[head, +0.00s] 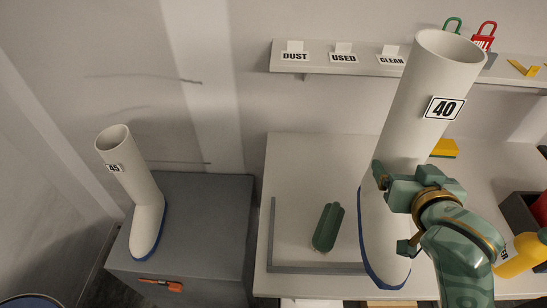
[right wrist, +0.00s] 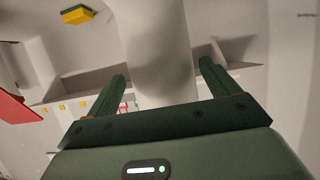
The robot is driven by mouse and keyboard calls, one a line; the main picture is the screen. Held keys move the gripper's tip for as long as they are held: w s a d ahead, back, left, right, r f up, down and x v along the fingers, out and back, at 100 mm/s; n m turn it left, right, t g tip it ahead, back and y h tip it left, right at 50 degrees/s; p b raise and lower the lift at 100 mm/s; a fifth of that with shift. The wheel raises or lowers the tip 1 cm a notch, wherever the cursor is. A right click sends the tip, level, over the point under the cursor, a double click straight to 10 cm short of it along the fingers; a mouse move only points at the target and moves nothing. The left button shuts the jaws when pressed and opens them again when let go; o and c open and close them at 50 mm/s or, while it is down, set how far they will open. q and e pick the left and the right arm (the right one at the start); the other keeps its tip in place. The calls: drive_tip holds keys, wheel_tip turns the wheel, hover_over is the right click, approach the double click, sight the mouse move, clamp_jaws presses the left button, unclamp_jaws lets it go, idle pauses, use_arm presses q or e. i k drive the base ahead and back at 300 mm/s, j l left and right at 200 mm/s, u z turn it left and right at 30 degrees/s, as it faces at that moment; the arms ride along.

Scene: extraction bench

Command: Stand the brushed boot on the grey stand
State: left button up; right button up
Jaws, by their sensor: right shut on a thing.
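A tall white boot marked 40 (head: 405,105) with a blue sole is upright, slightly tilted, over the right part of the white bench. My right gripper (head: 392,185) is shut on its shaft; the pale shaft (right wrist: 160,50) also shows between the fingers in the right wrist view. I cannot tell whether its sole is clear of the bench. The grey stand (head: 215,215) is the dark block at left. A second white boot marked 45 (head: 145,190) stands upright on its left part. My left gripper is not in view.
The white bench (head: 290,160) has a grey corner strip (head: 310,268) and a green brush-like thing (head: 327,226). An orange-handled thing (head: 160,284) is at the stand's front edge. A shelf (head: 315,68) has labels DUST, USED and CLEAN. The stand's right part is clear.

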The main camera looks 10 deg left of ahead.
sight(213, 230)
drive_tip(key=j+u, duration=0.2)
drive_tip(key=u, duration=0.9)
drive_tip(key=i+j, duration=0.1)
drive_tip(key=j, duration=1)
drive_tip(key=i+u, duration=0.05)
